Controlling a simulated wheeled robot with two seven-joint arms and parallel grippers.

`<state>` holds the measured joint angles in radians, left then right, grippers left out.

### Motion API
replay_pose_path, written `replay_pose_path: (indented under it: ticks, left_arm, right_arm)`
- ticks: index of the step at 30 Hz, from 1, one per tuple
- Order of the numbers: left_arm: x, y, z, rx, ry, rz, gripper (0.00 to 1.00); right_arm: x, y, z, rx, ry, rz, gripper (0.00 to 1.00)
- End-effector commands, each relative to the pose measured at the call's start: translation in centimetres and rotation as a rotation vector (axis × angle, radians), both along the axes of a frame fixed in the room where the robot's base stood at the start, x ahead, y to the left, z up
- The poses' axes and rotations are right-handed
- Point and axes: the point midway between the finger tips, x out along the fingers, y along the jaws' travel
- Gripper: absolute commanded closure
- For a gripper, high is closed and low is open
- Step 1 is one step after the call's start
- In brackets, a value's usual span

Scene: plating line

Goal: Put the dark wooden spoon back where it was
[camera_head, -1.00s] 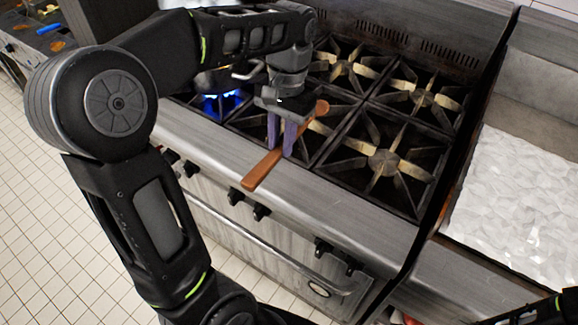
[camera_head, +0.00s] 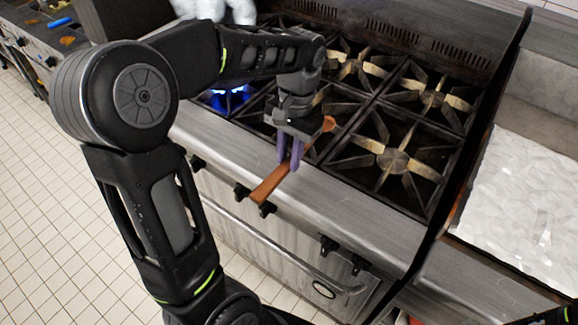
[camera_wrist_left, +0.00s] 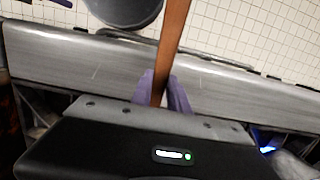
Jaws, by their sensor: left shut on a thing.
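The brown wooden spoon (camera_head: 270,184) is held in my left gripper (camera_head: 289,165) above the front edge of the stove (camera_head: 340,183). Its handle points toward the front of the stove and its other end (camera_head: 329,123) shows behind the fingers, over the burner grates. In the left wrist view the spoon (camera_wrist_left: 174,40) runs up between the purple fingertips (camera_wrist_left: 168,88), which are shut on it. My right gripper is not seen; only a bit of dark arm shows at the lower right corner in the head view.
The stove top has several black burner grates (camera_head: 395,160). A blue flame (camera_head: 228,92) burns at the left burner, beside my left arm. Control knobs and an oven handle (camera_head: 262,250) line the stove front. A bin of white ice-like pieces (camera_head: 525,210) is at the right.

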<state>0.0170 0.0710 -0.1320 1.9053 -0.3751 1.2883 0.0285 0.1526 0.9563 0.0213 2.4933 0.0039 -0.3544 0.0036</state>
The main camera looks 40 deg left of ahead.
Motion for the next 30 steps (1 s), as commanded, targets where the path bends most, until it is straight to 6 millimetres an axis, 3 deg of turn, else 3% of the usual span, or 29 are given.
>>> replay_pose_path:
  ticks: [5, 12, 28, 29, 30]
  left_arm:
    - [-0.1, 0.0, -0.6, 0.000, 0.003, 0.000, 1.00]
    - [-0.1, 0.0, -3.5, -0.001, 0.002, 0.001, 1.00]
    - [0.0, 0.0, -4.6, -0.001, 0.000, 0.000, 1.00]
    - [0.0, 0.0, -4.5, -0.001, 0.000, 0.000, 0.78]
    - [0.0, 0.0, -4.4, -0.001, 0.000, 0.000, 0.74]
  right_arm:
    - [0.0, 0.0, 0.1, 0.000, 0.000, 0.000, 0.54]
    - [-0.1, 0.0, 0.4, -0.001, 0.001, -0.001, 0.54]
    - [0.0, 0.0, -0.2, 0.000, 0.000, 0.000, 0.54]
    - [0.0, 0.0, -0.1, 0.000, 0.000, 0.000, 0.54]
    - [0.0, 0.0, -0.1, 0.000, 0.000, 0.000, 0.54]
